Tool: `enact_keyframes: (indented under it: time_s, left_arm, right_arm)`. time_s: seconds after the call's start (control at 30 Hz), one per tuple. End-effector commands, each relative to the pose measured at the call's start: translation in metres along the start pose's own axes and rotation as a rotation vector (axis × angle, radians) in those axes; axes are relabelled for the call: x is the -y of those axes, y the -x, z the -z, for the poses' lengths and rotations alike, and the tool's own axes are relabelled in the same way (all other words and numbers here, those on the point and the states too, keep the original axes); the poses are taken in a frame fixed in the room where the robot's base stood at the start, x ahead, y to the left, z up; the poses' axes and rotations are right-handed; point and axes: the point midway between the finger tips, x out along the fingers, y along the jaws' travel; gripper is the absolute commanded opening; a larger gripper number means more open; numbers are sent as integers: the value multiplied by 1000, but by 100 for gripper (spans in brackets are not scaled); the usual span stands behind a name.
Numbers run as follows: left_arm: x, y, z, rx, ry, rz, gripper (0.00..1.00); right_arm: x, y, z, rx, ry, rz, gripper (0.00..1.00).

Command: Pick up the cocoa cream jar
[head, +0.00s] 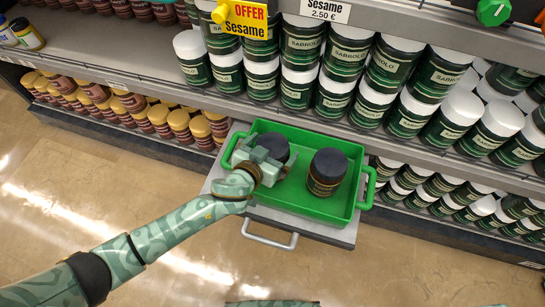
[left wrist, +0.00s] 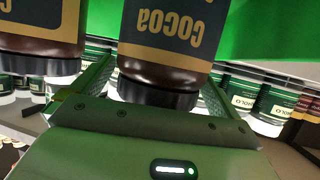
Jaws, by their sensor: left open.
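Two dark-lidded jars stand in a green tray. One cocoa cream jar (head: 272,146) is at my left gripper (head: 265,163), which partly hides it in the head view. The other jar (head: 327,172) stands to its right, clear of the gripper. In the left wrist view the picture is upside down: a jar marked COCOA (left wrist: 168,35) with a brown body and black lid lies between the two open fingers. I cannot tell whether the fingers touch it. A second jar (left wrist: 40,25) shows at the left edge. My right gripper is not in view.
The green tray (head: 364,192) has raised walls and side handles and rests on a grey cart (head: 320,230) with a bar handle. Shelves behind hold rows of green Sabrolo jars (head: 302,45) and, lower left, gold-lidded jars (head: 180,122). The floor in front is clear.

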Motion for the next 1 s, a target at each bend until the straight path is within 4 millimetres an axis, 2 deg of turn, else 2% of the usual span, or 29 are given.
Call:
enact_keyframes:
  time_s: [0.27,0.5,0.57,0.6,0.87,1.0]
  left_arm:
    - [0,-4,1,-1,0,0,100]
    - [0,-4,1,-1,0,0,33]
    - [0,-4,1,-1,0,0,17]
    - [0,-4,3,-5,0,-1,13]
    - [0,-3,5,-5,0,0,13]
    - [0,1,15,-7,0,1,13]
  right_arm:
    - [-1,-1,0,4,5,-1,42]
    - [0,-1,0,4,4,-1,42]
    - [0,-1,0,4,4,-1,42]
    - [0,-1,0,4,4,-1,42]
    - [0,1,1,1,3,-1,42]
    - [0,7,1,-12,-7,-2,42]
